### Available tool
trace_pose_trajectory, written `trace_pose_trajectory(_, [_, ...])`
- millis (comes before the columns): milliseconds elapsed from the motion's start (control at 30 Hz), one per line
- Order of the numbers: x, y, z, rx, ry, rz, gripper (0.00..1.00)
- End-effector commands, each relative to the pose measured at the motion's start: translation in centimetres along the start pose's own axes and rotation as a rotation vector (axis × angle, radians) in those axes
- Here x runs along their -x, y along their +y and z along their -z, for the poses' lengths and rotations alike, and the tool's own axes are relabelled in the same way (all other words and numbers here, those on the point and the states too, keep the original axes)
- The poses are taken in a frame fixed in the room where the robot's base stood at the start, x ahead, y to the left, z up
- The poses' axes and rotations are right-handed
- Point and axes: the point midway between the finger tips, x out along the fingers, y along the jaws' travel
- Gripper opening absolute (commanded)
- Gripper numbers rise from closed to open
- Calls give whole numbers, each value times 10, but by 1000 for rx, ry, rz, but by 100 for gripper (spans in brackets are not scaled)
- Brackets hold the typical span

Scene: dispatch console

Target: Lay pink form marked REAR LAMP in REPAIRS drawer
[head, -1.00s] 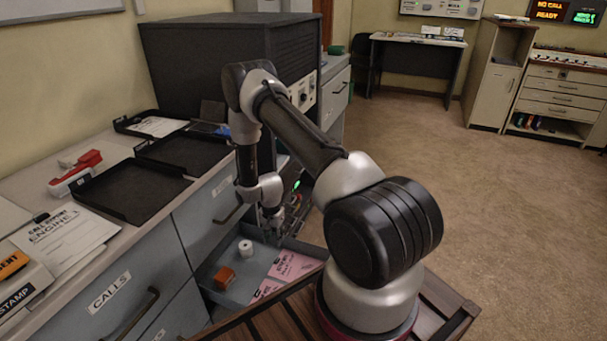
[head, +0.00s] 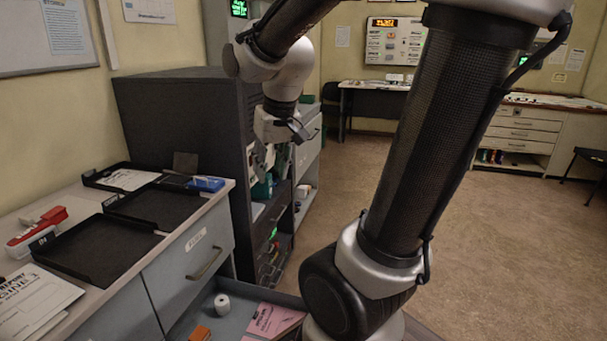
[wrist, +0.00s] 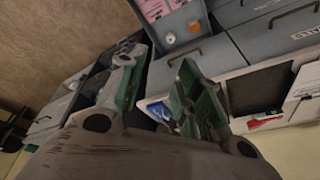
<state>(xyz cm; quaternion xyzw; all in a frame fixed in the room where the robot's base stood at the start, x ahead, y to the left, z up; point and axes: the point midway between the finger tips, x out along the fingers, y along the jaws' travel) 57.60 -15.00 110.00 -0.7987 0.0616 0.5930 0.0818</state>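Pink forms (head: 274,320) lie in an open grey drawer (head: 240,323) at the bottom of the head view. Their print is too small to read, and the front ones are partly cut off by the frame. They also show at the top of the wrist view (wrist: 155,8), in the drawer (wrist: 178,38). The drawer's label is not visible. My gripper (head: 266,185) is raised in front of the dark cabinet, well above the drawer. In the wrist view its green-padded fingers (wrist: 163,70) are apart, with nothing seen between them.
A white roll (head: 222,303) and an orange block (head: 200,333) share the drawer. Black trays (head: 100,250), a red stapler-like item (head: 38,228) and a blue item (head: 206,184) lie on the counter. The dark cabinet (head: 180,150) stands behind. Floor on the right is open.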

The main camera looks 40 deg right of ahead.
Motion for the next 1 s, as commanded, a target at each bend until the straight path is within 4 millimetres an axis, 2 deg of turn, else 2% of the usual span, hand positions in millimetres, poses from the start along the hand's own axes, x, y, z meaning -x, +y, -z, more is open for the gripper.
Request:
trace_pose_trajectory(33, [18,4,-20,37,25,5,34])
trace_pose_trajectory(100, [33,9,-46,86,43,8,34])
trace_pose_trajectory(200, [46,15,-75,144,63,10,34])
trace_pose_trajectory(333, [52,19,-98,189,76,11,34])
trace_pose_trajectory(467, [54,20,-104,204,80,11,34])
trace_pose_trajectory(1000, [54,20,-104,202,81,11,34])
